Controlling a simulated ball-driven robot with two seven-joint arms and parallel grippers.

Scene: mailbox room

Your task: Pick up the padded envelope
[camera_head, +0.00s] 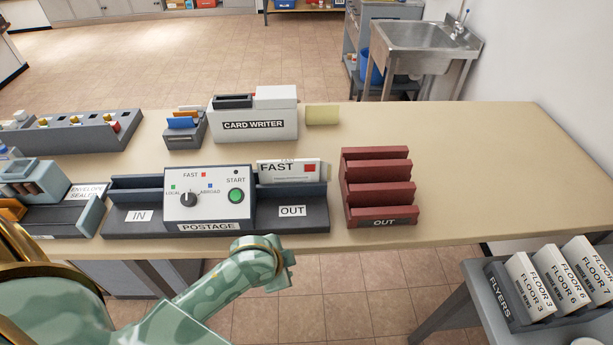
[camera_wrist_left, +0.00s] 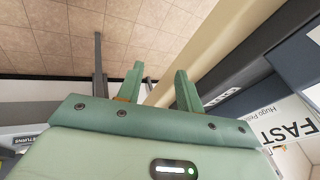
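A white envelope marked FAST (camera_head: 288,171), with a red stamp-like square, stands in the OUT side of the postage machine (camera_head: 208,192). It also shows at the right edge of the left wrist view (camera_wrist_left: 293,125). I cannot tell whether it is padded. My left gripper (camera_head: 288,262) is in front of the table edge, below the OUT label and apart from the envelope. In the left wrist view its two fingers (camera_wrist_left: 159,75) are spread with nothing between them. My right gripper is not in view.
A red OUT rack (camera_head: 378,188) stands right of the machine. The card writer (camera_head: 254,114), a yellow block (camera_head: 322,115) and the envelope sealer (camera_head: 50,205) are on the table (camera_head: 480,160). A flyers rack (camera_head: 505,298) is at lower right. The table's right part is clear.

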